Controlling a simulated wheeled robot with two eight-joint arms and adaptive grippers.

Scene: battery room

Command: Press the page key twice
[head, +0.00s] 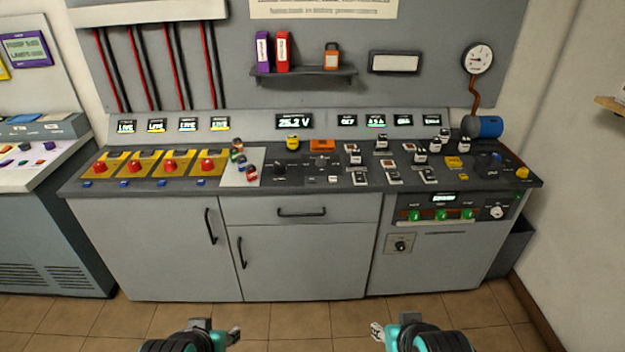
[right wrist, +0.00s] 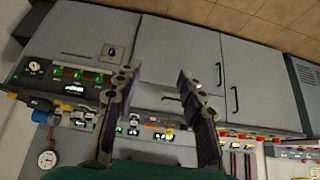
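The control console (head: 300,212) stands ahead with many keys, switches and knobs on its sloped top. I cannot tell which one is the page key; the small labels are too small to read. A small key block (head: 321,180) lies in the middle of the top, below an orange key (head: 321,145). A lit display (head: 294,122) reads about 25.2 V. My left gripper (head: 236,335) is low in front of the console, its opening unclear. My right gripper (head: 377,332) is also low in front, apart from the console. In the right wrist view its fingers (right wrist: 155,78) are spread and empty.
Red knobs on yellow plates (head: 133,166) fill the console's left side. Paddle switches (head: 383,142) crowd its right half. A shelf (head: 305,72) with binders hangs above. Another console (head: 50,200) stands at left. The floor (head: 300,315) before the cabinets is clear.

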